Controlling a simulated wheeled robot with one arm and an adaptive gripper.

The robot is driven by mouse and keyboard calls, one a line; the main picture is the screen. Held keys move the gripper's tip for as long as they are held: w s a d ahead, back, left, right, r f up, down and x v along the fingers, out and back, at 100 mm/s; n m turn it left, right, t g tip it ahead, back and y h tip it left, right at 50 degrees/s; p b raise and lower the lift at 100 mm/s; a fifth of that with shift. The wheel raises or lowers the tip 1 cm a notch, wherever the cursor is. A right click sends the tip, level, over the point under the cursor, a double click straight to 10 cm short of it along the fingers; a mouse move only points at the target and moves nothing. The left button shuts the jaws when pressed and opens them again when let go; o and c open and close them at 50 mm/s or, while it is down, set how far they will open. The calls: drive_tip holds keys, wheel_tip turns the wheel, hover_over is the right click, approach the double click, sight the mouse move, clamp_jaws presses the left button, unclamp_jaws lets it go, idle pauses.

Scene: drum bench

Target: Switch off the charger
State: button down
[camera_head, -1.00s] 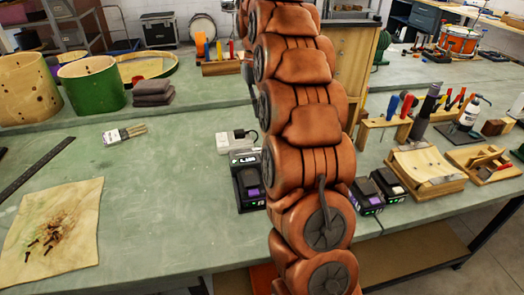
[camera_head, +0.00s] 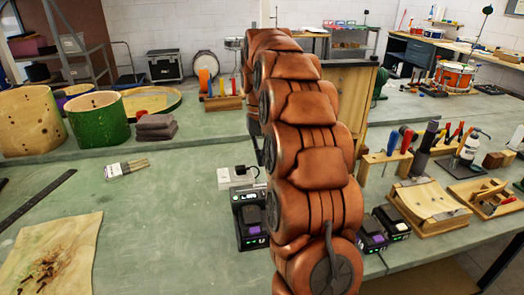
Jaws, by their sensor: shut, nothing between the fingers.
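A black charger (camera_head: 247,199) with a small lit display stands on the green bench, just left of my arm. A battery with a purple part (camera_head: 254,231) sits at its front. A white socket block (camera_head: 229,179) with a black plug (camera_head: 242,170) lies right behind the charger. My arm rises through the middle of the picture and hides what is directly right of the charger. My gripper's fingers cannot be made out. A thin dark piece shows at the arm's left edge above the plug, and I cannot tell what it is.
Two battery units (camera_head: 372,235) stand right of my arm. Beyond them are a wooden jig (camera_head: 428,205) and a tool rack (camera_head: 385,165). A brush (camera_head: 126,168) and a stained sheet (camera_head: 50,255) lie at left. Bench between the sheet and charger is clear. Drum shells (camera_head: 98,120) stand behind.

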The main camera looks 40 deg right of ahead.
sight(262, 193)
drive_tip(key=shift+s+a+f+p, duration=0.15)
drive_tip(key=shift+f+p, duration=0.25)
drive_tip(key=shift+f, duration=1.3)
drive_tip(key=shift+s+a+f+p, duration=0.1)
drive_tip(key=shift+s+f+p, duration=0.25)
drive_tip(key=shift+f, duration=1.3)
drive_tip(key=shift+s+a+f+p, duration=0.15)
drive_tip(key=shift+f+p, duration=0.25)
drive_tip(key=shift+f, duration=1.3)
drive_tip(key=shift+d, duration=0.1)
drive_tip(key=shift+s+f+t+b, duration=0.2)
drive_tip(key=shift+f+t+b, duration=0.3)
drive_tip(key=shift+b, duration=0.65)
drive_tip(key=shift+r, duration=0.1)
drive_tip(key=shift+w+d+r, duration=0.15)
drive_tip(key=shift+w+d, duration=0.1)
drive_tip(key=shift+w, duration=0.5)
drive_tip(key=shift+r, duration=0.1)
wheel_tip(262, 193, up, 14)
drive_tip(key=shift+w+b, duration=0.25)
drive_tip(key=shift+b, duration=0.2)
drive_tip(key=shift+d, duration=0.1)
